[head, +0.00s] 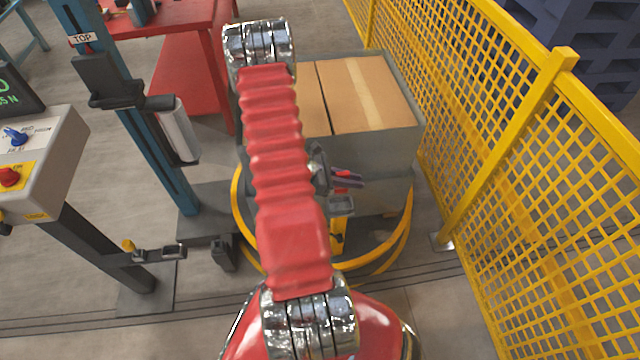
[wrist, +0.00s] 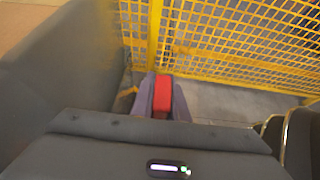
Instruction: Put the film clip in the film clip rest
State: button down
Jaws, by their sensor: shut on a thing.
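A red piece, taken to be the film clip (wrist: 162,97), is held between the two grey-purple fingers of my gripper (wrist: 163,108) in the wrist view. In the head view a bit of the red clip (head: 342,173) shows at my gripper (head: 350,181), beside the grey wrapped pallet load and on its near right side. My gripper is shut on the clip, which is clear of the floor. A small dark bracket (head: 160,254) with a yellow part sticks out from the control post at lower left. I cannot tell whether it is the film clip rest.
The wrapped load (head: 395,150) with cardboard boxes (head: 365,92) stands behind my arm. A yellow ring guard (head: 404,235) curves around its base. A yellow mesh fence (head: 510,150) closes the right side. A blue mast (head: 150,140) and control box (head: 40,160) stand left.

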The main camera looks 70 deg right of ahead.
jog(key=w+a+r+n+t+h, duration=0.1)
jog(key=w+r+n+t+h, duration=0.15)
jog(key=w, duration=0.75)
jog(key=w+r+n+t+h, duration=0.2)
jog(key=w+r+n, duration=0.2)
jog(key=w, duration=0.5)
jog(key=w+a+r+n+t+h, duration=0.1)
jog(key=w+a+r+n+t, duration=0.2)
jog(key=w+a, duration=0.35)
jog(key=w+a+r+n+t+h, duration=0.1)
jog(key=w+a+r+n+t, duration=0.25)
jog(key=w, duration=0.65)
jog(key=w+a+r+n+t+y, duration=0.2)
jog(key=w+a+r+n+t, duration=0.15)
jog(key=w+a, duration=0.4)
jog(key=w+a+r+n+t+y, duration=0.1)
jog(key=w+a+r+n+t, duration=0.25)
jog(key=a, duration=0.65)
jog(key=w+a+r+n+t+y, duration=0.1)
jog(key=a+r+n+t+y, duration=0.1)
jog(key=a, duration=0.8)
jog(key=w+a+r+n+t+y, duration=0.1)
jog(key=a+r+n+t+y, duration=0.1)
jog(key=a, duration=0.8)
jog(key=shift+w+r+n+y, duration=0.2)
jog(key=shift+r+n+y, duration=0.65)
jog(key=shift+n+y, duration=0.3)
jog(key=shift+s+d, duration=0.1)
